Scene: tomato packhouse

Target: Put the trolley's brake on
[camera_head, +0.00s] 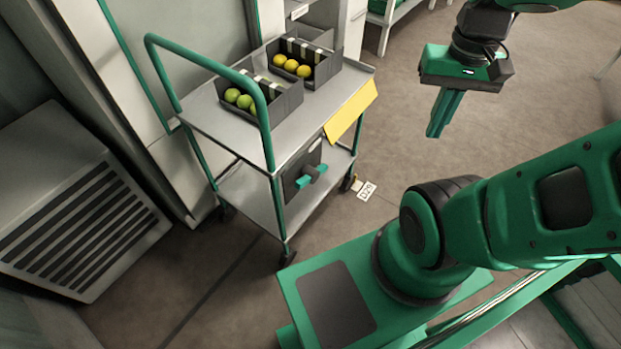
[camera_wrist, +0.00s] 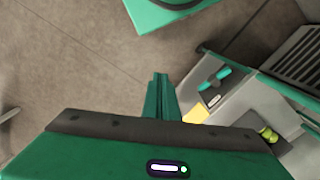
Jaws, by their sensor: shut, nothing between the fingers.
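The trolley (camera_head: 205,112) stands left of centre in the head view, with green tube handles, a grey top and a lower shelf.
Two dark boxes hold yellow fruit (camera_head: 291,65) and green fruit (camera_head: 238,98) on the trolley. A yellow panel (camera_head: 351,110) hangs at its right edge. A small floor card (camera_head: 366,191) lies by a wheel. A slatted grey unit (camera_head: 85,225) stands left.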

